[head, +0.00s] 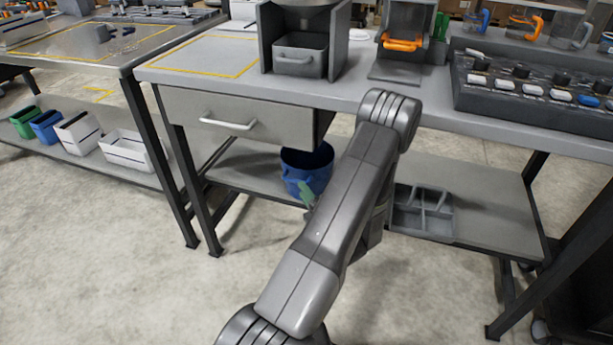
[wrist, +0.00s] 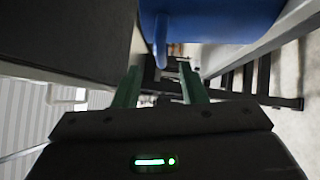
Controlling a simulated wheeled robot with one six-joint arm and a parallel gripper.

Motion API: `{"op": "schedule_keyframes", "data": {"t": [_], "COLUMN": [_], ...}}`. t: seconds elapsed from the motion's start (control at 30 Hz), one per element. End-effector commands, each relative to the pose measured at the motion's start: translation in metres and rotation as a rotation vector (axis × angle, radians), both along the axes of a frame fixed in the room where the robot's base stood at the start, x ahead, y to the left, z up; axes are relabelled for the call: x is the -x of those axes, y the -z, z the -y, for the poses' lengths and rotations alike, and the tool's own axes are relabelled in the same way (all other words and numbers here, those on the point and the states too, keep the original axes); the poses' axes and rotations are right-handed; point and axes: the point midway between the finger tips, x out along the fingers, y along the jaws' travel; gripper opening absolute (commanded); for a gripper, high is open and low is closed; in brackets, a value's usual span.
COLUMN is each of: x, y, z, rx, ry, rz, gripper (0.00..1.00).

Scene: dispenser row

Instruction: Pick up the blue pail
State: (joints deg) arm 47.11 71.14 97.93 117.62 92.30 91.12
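The blue pail (head: 302,163) stands on the lower shelf of the middle table, below the drawer. My arm hides its right side in the head view. A green finger of my gripper (head: 307,193) shows in front of the pail's lower part. In the wrist view the pail's blue wall (wrist: 225,20) fills the top, with a narrow blue part hanging down at its left. My gripper (wrist: 158,68) has its two green fingers apart, pointing towards that blue part. Nothing is clearly held between them. I cannot tell whether a finger touches the pail.
The drawer (head: 237,122) hangs above and left of the pail. A table leg (head: 196,190) stands left of it. A grey divided caddy (head: 422,212) is on the shelf to the right. Bins, including a white one (head: 128,148), sit on the left table's lower shelf.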

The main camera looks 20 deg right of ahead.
Motion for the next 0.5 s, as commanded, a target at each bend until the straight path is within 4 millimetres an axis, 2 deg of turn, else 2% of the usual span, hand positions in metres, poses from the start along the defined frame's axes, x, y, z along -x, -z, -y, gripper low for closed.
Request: {"op": "schedule_keyframes", "data": {"t": [0.23, 0.5], "x": [-0.015, -0.051], "y": [-0.001, -0.005], "z": [-0.003, -0.011], "rx": [0.001, 0.000], "ry": [-0.003, -0.002], "rz": [0.000, 0.000], "gripper": [0.38, 0.38]}}
